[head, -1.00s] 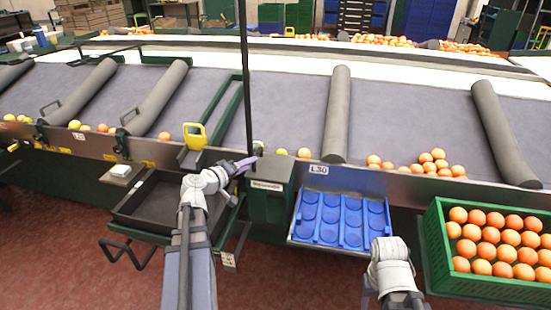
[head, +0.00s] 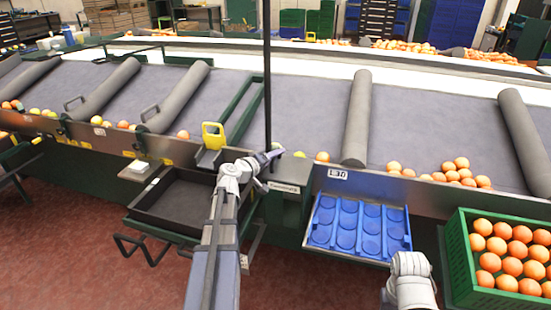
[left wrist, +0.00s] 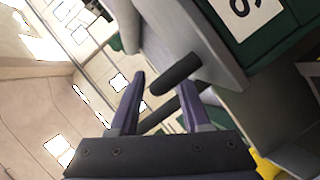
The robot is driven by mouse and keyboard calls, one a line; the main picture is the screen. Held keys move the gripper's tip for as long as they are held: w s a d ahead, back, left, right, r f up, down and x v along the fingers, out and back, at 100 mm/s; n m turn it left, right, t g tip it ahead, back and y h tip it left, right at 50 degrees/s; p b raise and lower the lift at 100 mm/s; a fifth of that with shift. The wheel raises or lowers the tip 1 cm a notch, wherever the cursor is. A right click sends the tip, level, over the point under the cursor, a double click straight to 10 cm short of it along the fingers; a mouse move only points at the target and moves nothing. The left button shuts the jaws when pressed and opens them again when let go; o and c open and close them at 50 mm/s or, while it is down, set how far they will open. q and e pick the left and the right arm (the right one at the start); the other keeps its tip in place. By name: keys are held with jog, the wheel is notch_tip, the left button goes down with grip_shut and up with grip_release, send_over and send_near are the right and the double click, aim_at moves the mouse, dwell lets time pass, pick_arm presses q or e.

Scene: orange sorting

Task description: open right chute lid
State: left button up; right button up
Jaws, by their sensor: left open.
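My left gripper (head: 270,158) is at the conveyor's front edge, beside the grey-topped green chute housing (head: 285,205) left of the blue tray. In the left wrist view my left gripper (left wrist: 160,98) is open, and a dark round bar (left wrist: 176,73) shows between and beyond its fingers. The bar sits against a grey panel (left wrist: 200,45); I cannot tell whether the fingers touch it. No lid can be clearly made out as a separate part.
A blue tray (head: 312,243) with round pockets is under the L30 sign. A green crate (head: 462,285) of oranges stands at the right. A black tray (head: 140,212) is at the left. A thin dark post (head: 267,75) rises behind my left gripper.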

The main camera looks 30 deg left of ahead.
pick_arm(q)
jog(key=shift+w, duration=0.15)
jog(key=shift+c, duration=0.2)
grip_shut()
dwell(1.2)
